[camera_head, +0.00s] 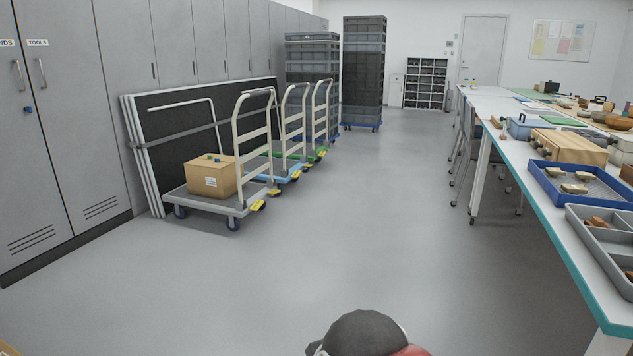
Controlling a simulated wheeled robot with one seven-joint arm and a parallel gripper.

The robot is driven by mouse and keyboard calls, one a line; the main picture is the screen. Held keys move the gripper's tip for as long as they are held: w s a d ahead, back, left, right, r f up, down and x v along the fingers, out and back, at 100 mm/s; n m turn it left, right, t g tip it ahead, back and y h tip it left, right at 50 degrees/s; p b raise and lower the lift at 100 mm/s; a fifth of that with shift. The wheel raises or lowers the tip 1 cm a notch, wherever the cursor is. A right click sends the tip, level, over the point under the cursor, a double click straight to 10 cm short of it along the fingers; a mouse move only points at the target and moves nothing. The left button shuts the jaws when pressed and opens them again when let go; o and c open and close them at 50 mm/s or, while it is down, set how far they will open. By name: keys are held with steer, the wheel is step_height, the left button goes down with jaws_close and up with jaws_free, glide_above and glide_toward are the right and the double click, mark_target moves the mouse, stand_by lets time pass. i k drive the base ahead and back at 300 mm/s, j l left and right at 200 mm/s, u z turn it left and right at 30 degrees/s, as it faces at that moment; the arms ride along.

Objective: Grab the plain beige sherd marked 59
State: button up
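Several small beige sherds (573,188) lie in a blue tray (538,175) on the long table at the right. They are too small for me to read any number, so I cannot tell which one, if any, is marked 59. My gripper does not show. A dark rounded part with some red at the bottom middle looks like part of my own arm, well apart from the table.
A grey compartment tray (585,222) with reddish-brown pieces stands at the near end of the table (560,222). A wooden box (566,147) stands behind the blue tray. Trolleys, one carrying a cardboard box (212,176), stand at the left. The middle floor (370,220) is clear.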

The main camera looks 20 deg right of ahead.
mark_target(586, 177)
steer(key=i+j+z, duration=0.1)
steer(key=i+z, duration=0.25)
steer(key=i+j+z, duration=0.3)
steer(key=i, duration=0.15)
steer(key=i+l+z, duration=0.1)
steer(key=i+z, duration=0.15)
steer(key=z, duration=0.15)
steer(key=i+z, duration=0.2)
steer(key=z, duration=0.25)
steer(key=i+z, duration=0.25)
steer(key=z, duration=0.15)
steer(key=i+j+z, duration=0.2)
steer(key=z, duration=0.2)
steer(key=i+j+z, duration=0.2)
steer(key=z, duration=0.2)
